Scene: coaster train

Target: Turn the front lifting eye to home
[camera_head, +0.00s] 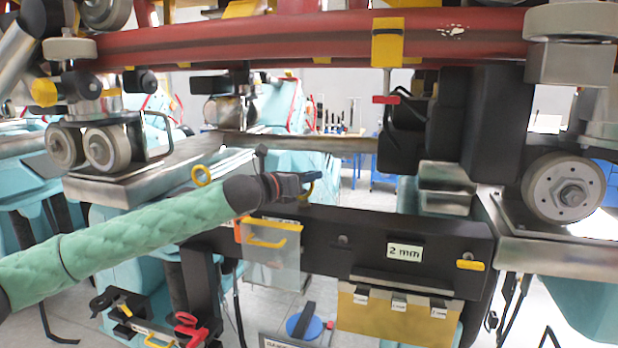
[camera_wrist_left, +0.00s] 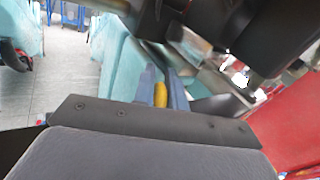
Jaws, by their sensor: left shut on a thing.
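Another yellow lifting eye (camera_head: 201,175) stands as an open ring to the left, behind my arm and apart from the gripper. My right gripper is not in view.
A red rail (camera_head: 320,38) with dark blocks below it hangs over the gripper. The black beam (camera_head: 340,235) carries a "2 mm" label (camera_head: 404,252) and a clear panel (camera_head: 272,262). A wheel (camera_head: 562,187) stands right. Red-handled tools (camera_head: 190,328) hang lower left.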

